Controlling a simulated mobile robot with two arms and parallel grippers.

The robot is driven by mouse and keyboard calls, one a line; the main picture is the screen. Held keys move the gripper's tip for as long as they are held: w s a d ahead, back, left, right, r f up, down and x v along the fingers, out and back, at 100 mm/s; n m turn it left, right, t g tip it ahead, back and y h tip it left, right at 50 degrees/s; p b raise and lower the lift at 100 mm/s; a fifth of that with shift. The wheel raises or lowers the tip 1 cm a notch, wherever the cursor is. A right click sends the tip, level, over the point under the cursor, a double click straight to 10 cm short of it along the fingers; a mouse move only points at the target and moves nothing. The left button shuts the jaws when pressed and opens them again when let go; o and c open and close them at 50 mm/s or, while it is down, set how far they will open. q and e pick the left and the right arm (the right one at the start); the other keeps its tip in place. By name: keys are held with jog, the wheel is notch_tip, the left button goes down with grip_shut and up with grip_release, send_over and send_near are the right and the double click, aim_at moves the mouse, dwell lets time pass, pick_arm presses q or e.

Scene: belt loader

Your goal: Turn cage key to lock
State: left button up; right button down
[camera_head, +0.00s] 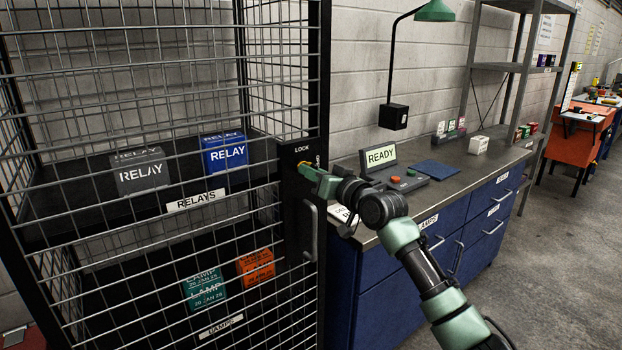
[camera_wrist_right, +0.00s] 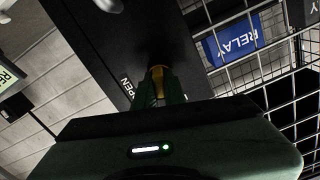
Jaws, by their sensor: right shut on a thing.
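The wire cage (camera_head: 324,120) stands at the left with a dark lock plate (camera_head: 300,152) marked LOCK at the top and OPEN at the right side. My right gripper (camera_head: 308,170) reaches in from the right and is shut at the plate. In the right wrist view a yellow cage key (camera_wrist_right: 157,76) shows between the fingers of my right gripper (camera_wrist_right: 161,92), against the dark plate. The lettering OPEN lies just left of the key there. How far the key is turned is hard to tell. My left gripper is not in view.
A grey door handle (camera_head: 312,228) sits just below the lock plate. Relay boxes (camera_head: 225,153) and lamp boxes (camera_head: 205,288) stand on shelves behind the mesh. A blue bench (camera_head: 350,285) with a READY display (camera_head: 380,157) stands right of the cage. Open floor lies at the right.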

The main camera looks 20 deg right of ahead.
jog(key=shift+n+b, duration=0.35)
jog(key=shift+n, duration=1.35)
jog(key=c, duration=1.5)
grip_release()
jog(key=b+v, duration=0.1)
jog(key=v, duration=0.6)
jog(key=shift+s+d, duration=0.15)
jog(key=shift+s, duration=0.2)
